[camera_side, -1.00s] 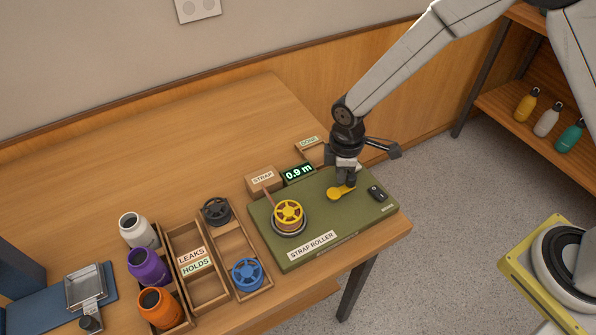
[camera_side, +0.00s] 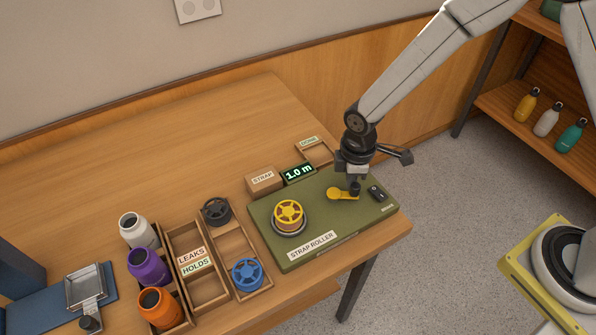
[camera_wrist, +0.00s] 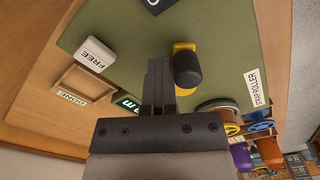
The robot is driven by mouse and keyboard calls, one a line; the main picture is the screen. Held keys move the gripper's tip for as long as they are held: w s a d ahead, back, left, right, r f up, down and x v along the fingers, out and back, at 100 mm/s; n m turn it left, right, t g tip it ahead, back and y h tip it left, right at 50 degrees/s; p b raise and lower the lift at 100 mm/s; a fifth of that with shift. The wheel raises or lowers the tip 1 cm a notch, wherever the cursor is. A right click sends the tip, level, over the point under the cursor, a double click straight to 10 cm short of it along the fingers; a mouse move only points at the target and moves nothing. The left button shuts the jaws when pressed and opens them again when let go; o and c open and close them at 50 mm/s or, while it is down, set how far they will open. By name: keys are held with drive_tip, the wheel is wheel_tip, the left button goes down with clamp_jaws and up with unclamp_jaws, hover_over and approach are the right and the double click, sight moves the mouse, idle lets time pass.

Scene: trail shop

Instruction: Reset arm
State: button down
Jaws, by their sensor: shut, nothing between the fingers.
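My gripper (camera_wrist: 158,68) is shut and empty in the wrist view, close beside the black knob (camera_wrist: 187,68) of the yellow crank arm (camera_wrist: 183,46). I cannot tell whether it touches the knob. In the side view my gripper (camera_side: 353,178) is low over the green strap roller (camera_side: 325,220), at the yellow crank (camera_side: 339,194). A yellow spool (camera_side: 289,213) sits on the roller's round seat. The display (camera_side: 298,174) reads 1.0 m. A white FREE button (camera_wrist: 95,54) shows in the wrist view; my gripper seems to hide it in the side view.
A STRAP box (camera_side: 263,180) and a DONE tray (camera_side: 316,151) stand behind the roller. A black switch (camera_side: 376,193) is on its right. Left are a tray with a blue spool (camera_side: 247,273) and a black spool (camera_side: 216,211), a LEAKS/HOLDS tray (camera_side: 180,235) and bottles (camera_side: 149,266).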

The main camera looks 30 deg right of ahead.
drive_tip(key=c, duration=1.3)
unclamp_jaws()
drive_tip(key=o, duration=0.8)
drive_tip(key=shift+r, duration=3.5)
drive_tip(key=shift+d, duration=0.1)
drive_tip(key=s+d+r+m+t, duration=0.1)
drive_tip(key=s+d+m, duration=0.2)
drive_tip(key=d+m, duration=0.1)
drive_tip(key=s+d+r+m, duration=0.2)
drive_tip(key=s+d+m, duration=0.1)
drive_tip(key=d+m, duration=0.1)
drive_tip(key=s+d+r+m+t, duration=0.1)
drive_tip(key=s+d+m, duration=0.2)
drive_tip(key=d+m, duration=0.1)
drive_tip(key=shift+s+d+r+t, duration=0.2)
drive_tip(key=shift+d+r+t, duration=0.1)
drive_tip(key=shift+d, duration=0.35)
